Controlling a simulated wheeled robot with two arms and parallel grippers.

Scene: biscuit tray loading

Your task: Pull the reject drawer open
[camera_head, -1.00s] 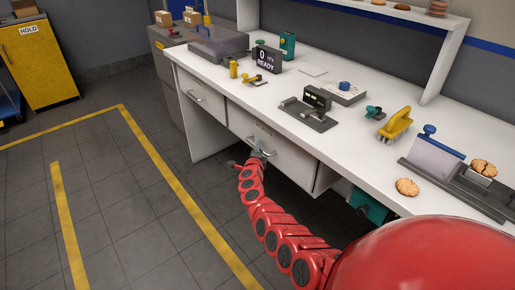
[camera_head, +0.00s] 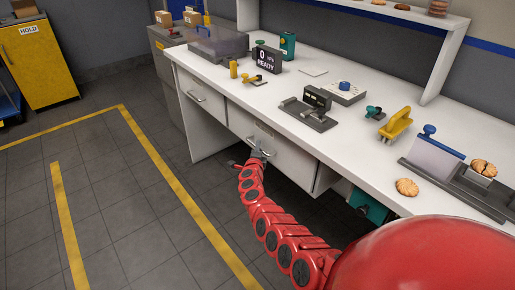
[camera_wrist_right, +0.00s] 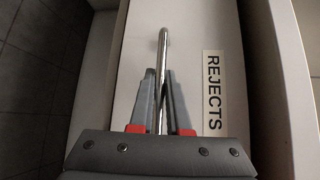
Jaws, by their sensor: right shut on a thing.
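The reject drawer (camera_head: 288,160) is a white drawer front under the bench, and its REJECTS label (camera_wrist_right: 214,92) reads clearly in the right wrist view. Its metal bar handle (camera_wrist_right: 162,48) runs between the fingers of my right gripper (camera_wrist_right: 162,75). My right gripper also shows in the head view (camera_head: 260,151), at the drawer front, shut on the handle. The fingers hide part of the bar. A dark strip lies beside the drawer front in the wrist view; I cannot tell whether the drawer stands slightly out. My left gripper is not in view.
The white bench (camera_head: 223,84) carries a display (camera_head: 267,59), a black fixture (camera_head: 308,108), a yellow-handled tool (camera_head: 395,124) and biscuits (camera_head: 407,187). Another drawer (camera_head: 200,96) is to the left. The floor in front, with yellow lines (camera_head: 165,165), is clear.

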